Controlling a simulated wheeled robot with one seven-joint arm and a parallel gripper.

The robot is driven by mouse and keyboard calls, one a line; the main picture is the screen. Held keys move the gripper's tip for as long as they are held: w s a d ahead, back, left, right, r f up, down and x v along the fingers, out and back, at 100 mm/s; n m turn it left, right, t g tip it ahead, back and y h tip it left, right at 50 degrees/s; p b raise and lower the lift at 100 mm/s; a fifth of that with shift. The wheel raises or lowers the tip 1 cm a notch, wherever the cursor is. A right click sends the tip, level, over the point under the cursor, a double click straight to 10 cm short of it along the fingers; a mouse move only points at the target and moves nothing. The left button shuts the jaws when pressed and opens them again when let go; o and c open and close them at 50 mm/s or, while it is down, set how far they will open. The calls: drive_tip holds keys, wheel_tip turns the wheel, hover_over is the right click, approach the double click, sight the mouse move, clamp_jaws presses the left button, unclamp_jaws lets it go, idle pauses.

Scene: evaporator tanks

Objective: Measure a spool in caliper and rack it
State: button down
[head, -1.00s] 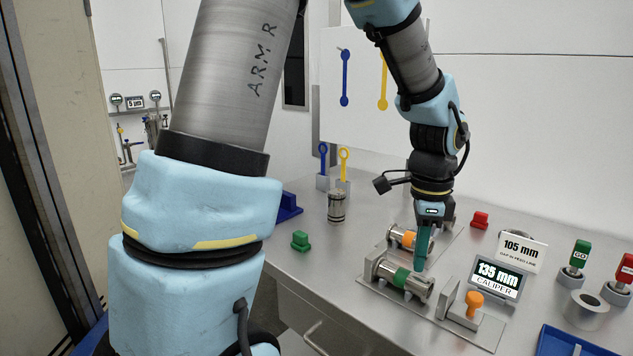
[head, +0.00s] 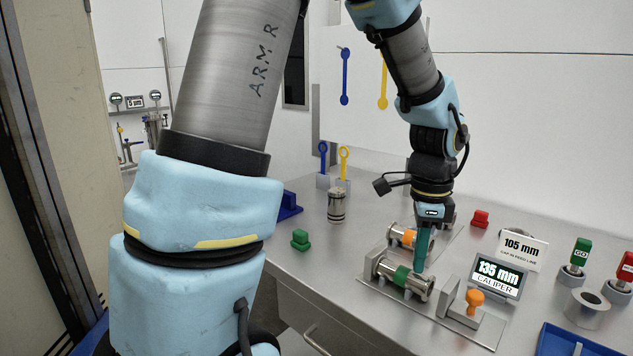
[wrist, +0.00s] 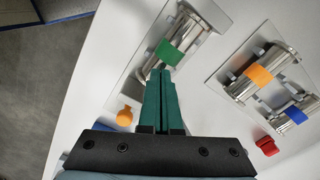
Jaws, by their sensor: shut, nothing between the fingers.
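A steel spool with a green band (head: 403,275) lies across the caliper's cradle; it also shows in the wrist view (wrist: 170,52). The caliper display (head: 497,276) reads 135 mm. The caliper's orange knob (head: 474,297) sits on a sliding block to the right of the spool. My gripper (head: 420,268) points down with its green fingers shut and empty, close by the spool's right part. In the wrist view the fingertips (wrist: 160,73) overlap the spool's near end; I cannot tell whether they touch it. An orange-banded spool (wrist: 260,74) and a blue-banded spool (wrist: 295,115) lie on a rack plate.
A sign (head: 521,249) reads 105 mm, gap in feed line. A green GO gauge (head: 578,257) and a red-handled gauge (head: 625,272) stand at the right, near a blue tray (head: 570,342). A green block (head: 300,239) and a metal canister (head: 336,206) stand at the left.

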drive_tip(key=shift+f, duration=0.5)
drive_tip(key=shift+s+d, duration=0.65)
idle(0.7)
drive_tip(key=shift+r, duration=0.2)
drive_tip(key=shift+r+p, duration=2.9)
drive_tip(key=shift+p, duration=0.05)
drive_tip(key=shift+d, duration=0.1)
